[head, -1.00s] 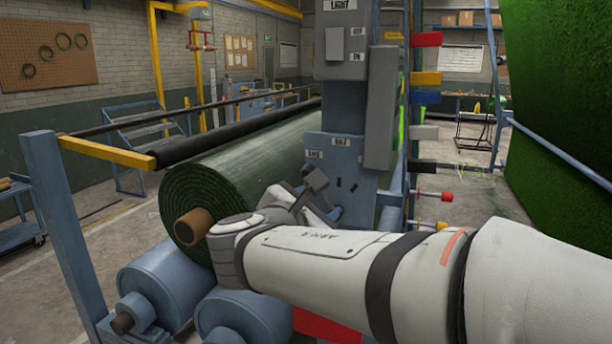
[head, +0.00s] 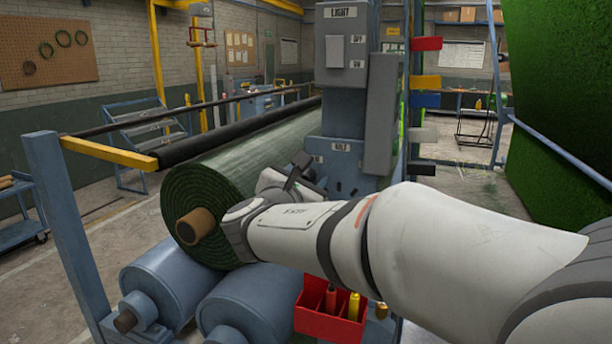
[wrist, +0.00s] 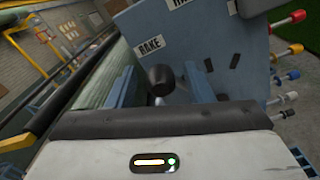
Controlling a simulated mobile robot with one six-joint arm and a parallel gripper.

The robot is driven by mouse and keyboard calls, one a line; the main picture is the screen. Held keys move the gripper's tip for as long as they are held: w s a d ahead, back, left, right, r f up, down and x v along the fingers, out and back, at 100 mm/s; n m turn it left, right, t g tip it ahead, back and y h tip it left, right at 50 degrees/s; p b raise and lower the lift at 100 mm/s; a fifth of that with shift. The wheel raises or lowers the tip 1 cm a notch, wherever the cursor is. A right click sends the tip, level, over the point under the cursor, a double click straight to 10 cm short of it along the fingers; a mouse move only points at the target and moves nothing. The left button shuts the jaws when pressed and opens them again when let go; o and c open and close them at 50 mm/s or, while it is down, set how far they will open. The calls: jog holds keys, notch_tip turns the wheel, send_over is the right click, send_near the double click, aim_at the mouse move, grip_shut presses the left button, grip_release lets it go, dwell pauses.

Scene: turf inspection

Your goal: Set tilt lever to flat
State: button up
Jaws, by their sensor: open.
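A dark rounded knob (wrist: 161,78), seemingly the tilt lever's end, shows in the wrist view below the RAKE label (wrist: 150,49) on the blue panel (wrist: 212,45). Its shaft and setting cannot be made out, and no flat mark is readable. My gripper (wrist: 163,70) is open; its blue-grey fingers appear on either side of the knob in the picture. Whether they touch it cannot be told. In the head view, my forearm and wrist hide most of the gripper and the lever, in front of the blue machine column (head: 343,122).
A green turf roll (head: 225,185) lies left of the column above blue rollers (head: 165,280). A red bin (head: 318,320) with tools sits below my arm. A light switch box (head: 345,45) is higher on the column. Coloured knobs (wrist: 290,75) jut out at right.

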jog(key=shift+c, duration=0.6)
jog(key=shift+d, duration=0.1)
jog(key=c, duration=0.4)
grip_shut()
